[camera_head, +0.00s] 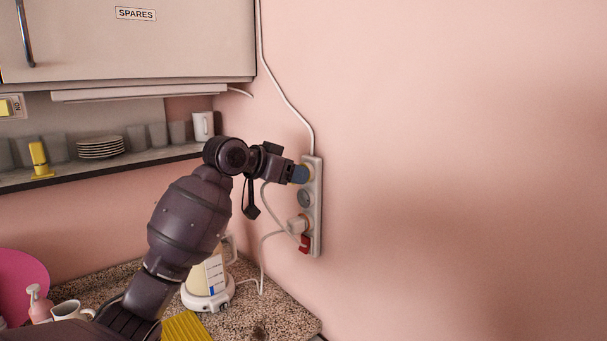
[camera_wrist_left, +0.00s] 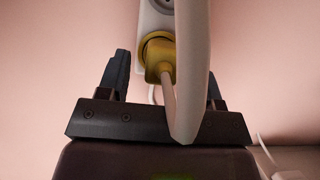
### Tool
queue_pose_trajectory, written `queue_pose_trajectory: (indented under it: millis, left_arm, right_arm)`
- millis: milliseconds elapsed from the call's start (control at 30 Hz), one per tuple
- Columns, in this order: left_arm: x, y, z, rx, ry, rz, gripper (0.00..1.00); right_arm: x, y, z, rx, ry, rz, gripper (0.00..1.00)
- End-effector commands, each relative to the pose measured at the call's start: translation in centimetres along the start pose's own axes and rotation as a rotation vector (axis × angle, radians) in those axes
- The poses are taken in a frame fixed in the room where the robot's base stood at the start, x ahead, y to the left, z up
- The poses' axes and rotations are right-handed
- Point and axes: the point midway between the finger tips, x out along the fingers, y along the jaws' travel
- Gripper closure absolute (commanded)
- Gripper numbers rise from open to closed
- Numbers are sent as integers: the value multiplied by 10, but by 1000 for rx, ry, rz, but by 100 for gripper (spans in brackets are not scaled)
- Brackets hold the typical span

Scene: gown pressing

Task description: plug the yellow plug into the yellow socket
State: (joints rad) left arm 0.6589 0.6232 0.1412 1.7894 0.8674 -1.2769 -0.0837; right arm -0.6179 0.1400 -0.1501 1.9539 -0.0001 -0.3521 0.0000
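The power strip (camera_head: 316,215) is mounted upright on the pink wall. Its yellow socket (camera_head: 309,172) is at the top, mostly hidden by my left gripper (camera_head: 298,174). In the left wrist view, the yellow plug (camera_wrist_left: 155,62) sits at the yellow socket (camera_wrist_left: 150,37), facing into it; whether it is fully seated I cannot tell. A pale cable crosses in front of its right side. My left gripper (camera_wrist_left: 165,85) is open, with one dark finger on each side of the plug and a visible gap on the left. My right gripper is not in view.
Lower on the strip are a grey socket (camera_head: 305,198), a white plug (camera_head: 297,224) and a red part (camera_head: 304,244). Cables hang nearby. A kettle-like appliance (camera_head: 208,290) stands on the speckled counter (camera_head: 275,309). A shelf with cups and plates is at left; the right wall is clear.

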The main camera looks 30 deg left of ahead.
Motion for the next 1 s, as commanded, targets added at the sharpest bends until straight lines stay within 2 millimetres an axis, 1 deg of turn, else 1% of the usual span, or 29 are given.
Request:
queue_pose_trajectory:
  millis: [200, 333, 467, 567, 700, 800, 1000]
  left_arm:
    - [-1, 0, 0, 0, -1, -1, 40]
    - [-11, -1, 1, 2, 0, -3, 40]
    - [-32, -1, 1, 4, 0, -4, 40]
    - [-51, -1, 1, 3, 1, -4, 40]
    - [-75, -1, 1, 2, 1, -3, 40]
    - [-90, -1, 1, 2, 0, -3, 40]
    - [-106, 0, 0, 0, -1, -1, 40]
  right_arm:
    - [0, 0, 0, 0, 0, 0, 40]
    - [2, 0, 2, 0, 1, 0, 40]
    - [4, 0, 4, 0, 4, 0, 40]
    - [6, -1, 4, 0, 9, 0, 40]
    - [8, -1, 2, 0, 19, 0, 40]
    - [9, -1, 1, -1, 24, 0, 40]
    - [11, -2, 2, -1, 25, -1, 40]
